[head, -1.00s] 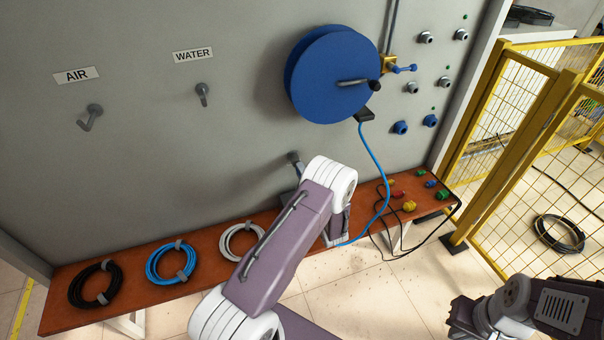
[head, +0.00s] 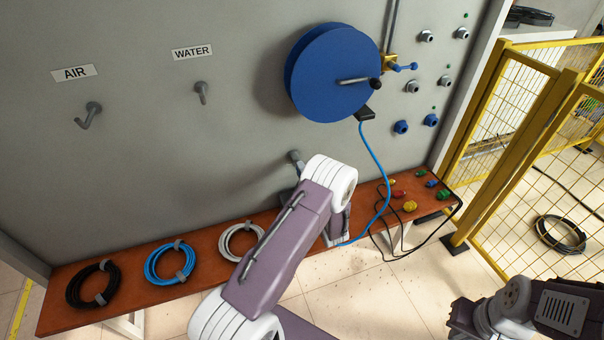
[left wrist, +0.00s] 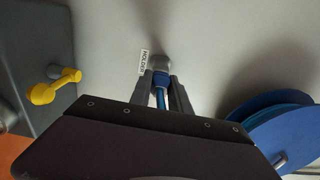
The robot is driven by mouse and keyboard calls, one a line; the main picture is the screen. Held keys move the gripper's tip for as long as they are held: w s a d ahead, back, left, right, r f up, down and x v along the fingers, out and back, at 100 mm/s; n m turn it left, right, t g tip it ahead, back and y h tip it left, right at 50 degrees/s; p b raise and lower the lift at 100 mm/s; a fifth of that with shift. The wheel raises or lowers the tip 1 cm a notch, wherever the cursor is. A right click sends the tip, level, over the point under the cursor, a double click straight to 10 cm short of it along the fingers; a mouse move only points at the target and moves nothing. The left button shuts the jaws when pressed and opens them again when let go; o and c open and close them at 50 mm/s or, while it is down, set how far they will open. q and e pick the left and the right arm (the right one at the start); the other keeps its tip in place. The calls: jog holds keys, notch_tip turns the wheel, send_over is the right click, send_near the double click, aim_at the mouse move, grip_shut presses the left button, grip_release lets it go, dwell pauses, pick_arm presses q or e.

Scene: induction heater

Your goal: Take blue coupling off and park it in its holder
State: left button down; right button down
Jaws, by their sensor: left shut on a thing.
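In the left wrist view my left gripper (left wrist: 163,92) is shut on the blue coupling (left wrist: 160,79), with a grey finger on each side. The coupling's far end meets a grey round holder (left wrist: 160,62) on the wall, with a HOLDER label (left wrist: 143,63) beside it. I cannot tell how deeply it sits there. In the head view my left arm hides this gripper and the coupling. The blue hose (head: 384,172) hangs from the blue reel (head: 328,75) and runs behind that arm. My right gripper (head: 462,318) is at the bottom right, its fingers unclear.
A brown bench (head: 215,248) along the wall carries black (head: 94,284), blue (head: 170,263) and white (head: 241,242) coiled hoses. Several coloured fittings lie at its right end. Yellow fencing (head: 555,110) stands at the right. A yellow valve handle (left wrist: 43,94) shows in the left wrist view.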

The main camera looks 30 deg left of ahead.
pick_arm(q)
jog(key=shift+w+a+b, duration=0.3)
jog(key=shift+w+a, duration=0.15)
jog(key=shift+a, duration=0.05)
dwell(0.6)
jog(key=c, duration=1.1)
grip_release()
jog(key=shift+c, duration=0.2)
jog(key=b+v, duration=0.3)
jog(key=v, duration=0.6)
